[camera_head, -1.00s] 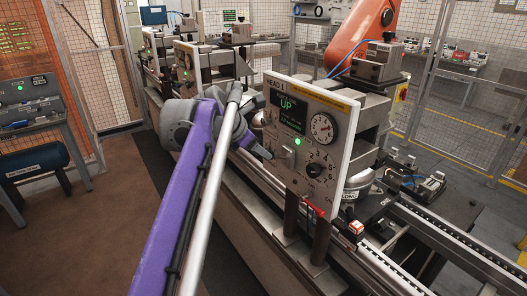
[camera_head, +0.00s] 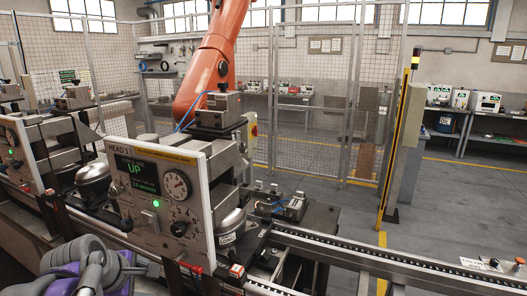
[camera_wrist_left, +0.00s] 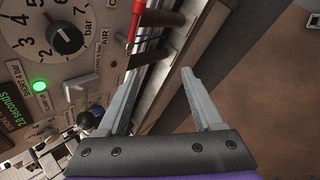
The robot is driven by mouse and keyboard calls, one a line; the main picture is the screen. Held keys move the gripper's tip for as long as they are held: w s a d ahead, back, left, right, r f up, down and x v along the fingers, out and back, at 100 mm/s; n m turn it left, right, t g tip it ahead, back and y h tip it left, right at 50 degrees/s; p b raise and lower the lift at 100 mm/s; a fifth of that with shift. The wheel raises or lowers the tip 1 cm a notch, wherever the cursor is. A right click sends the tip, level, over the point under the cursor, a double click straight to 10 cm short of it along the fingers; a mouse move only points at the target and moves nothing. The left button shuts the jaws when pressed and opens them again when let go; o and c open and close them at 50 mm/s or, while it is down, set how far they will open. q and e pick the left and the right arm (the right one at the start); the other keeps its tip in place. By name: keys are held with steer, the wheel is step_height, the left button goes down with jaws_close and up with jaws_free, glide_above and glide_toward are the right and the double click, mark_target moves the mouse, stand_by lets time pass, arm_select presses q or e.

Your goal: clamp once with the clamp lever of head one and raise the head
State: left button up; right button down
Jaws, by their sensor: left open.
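The HEAD 1 panel (camera_head: 150,190) stands at the left of the head view. Its screen (camera_head: 137,172) reads UP, and a green lamp (camera_head: 156,203) is lit; the lamp also shows in the left wrist view (camera_wrist_left: 40,86). In the wrist view a small grey lever (camera_wrist_left: 81,84) sticks out beside the lamp, near a label that seems to read CLAMP UP. My left gripper (camera_wrist_left: 160,71) is open and empty in front of the panel, apart from the lever.
A round black dial knob (camera_wrist_left: 67,39) and a red-tipped part (camera_wrist_left: 134,22) sit near my fingers. A conveyor rail (camera_head: 360,258) runs to the right. An orange robot arm (camera_head: 212,65) stands behind the head. Open floor lies beyond the rail.

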arm_select(q)
steer(key=s+d+f+m, duration=0.4)
steer(key=s+f+m, duration=0.5)
steer(key=f, duration=0.1)
steer(key=s+d+f+m+g, duration=0.1)
steer(key=s+d+f+m, duration=0.4)
steer(key=s+f+m, duration=0.4)
steer(key=shift+f+m+g+y, duration=0.35)
steer(key=shift+f+m, duration=0.25)
steer(key=shift+m, duration=0.2)
